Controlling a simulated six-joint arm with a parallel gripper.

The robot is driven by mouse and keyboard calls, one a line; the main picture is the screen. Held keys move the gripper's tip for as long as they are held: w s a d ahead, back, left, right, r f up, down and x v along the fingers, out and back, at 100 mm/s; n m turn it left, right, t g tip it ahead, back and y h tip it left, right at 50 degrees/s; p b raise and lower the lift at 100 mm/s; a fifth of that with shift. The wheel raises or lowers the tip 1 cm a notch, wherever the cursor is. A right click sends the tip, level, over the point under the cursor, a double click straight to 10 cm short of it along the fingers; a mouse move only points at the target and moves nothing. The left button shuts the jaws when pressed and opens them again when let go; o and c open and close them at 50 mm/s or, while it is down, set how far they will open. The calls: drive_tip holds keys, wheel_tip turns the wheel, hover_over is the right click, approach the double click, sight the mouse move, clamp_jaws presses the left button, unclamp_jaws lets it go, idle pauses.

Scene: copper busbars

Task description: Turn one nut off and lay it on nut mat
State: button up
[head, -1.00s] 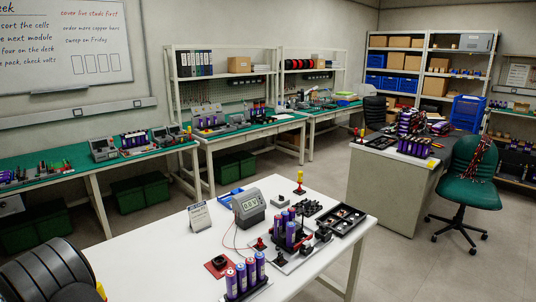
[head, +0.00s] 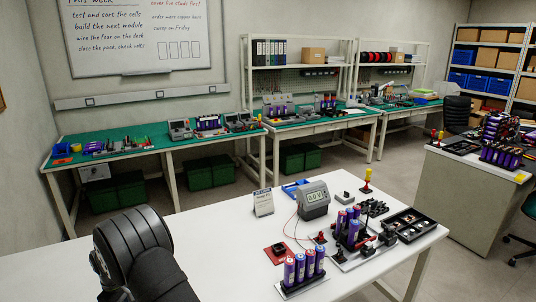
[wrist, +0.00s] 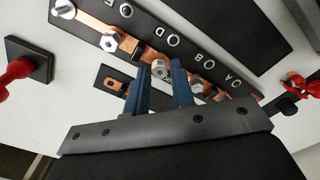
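In the wrist view my gripper (wrist: 163,78) has two blue fingers spread apart, with a silver hex nut (wrist: 159,67) showing in or behind the gap. I cannot tell whether either finger touches it. The nut sits on a copper busbar (wrist: 88,25) along a black lettered strip (wrist: 185,38). Other silver nuts show along the row, at the upper left (wrist: 109,41) and just right of the fingers (wrist: 197,87). In the head view a small red mat (head: 268,252) carries a black piece; I cannot tell whether it is the nut mat. The gripper is out of the head view.
On the white table (head: 220,245), purple cells (head: 303,268) stand in front, a grey meter (head: 313,199) behind and a black tray (head: 418,225) at right. Red-handled pieces (wrist: 15,75) flank the strip in the wrist view. The table's left part is mostly clear.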

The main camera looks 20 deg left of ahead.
clamp_jaws()
drive_tip(key=shift+n, duration=3.4)
drive_tip(key=shift+r, duration=0.1)
drive_tip(key=shift+r, duration=0.55)
drive_tip(key=shift+r, duration=0.15)
drive_tip(key=shift+r, duration=1.85)
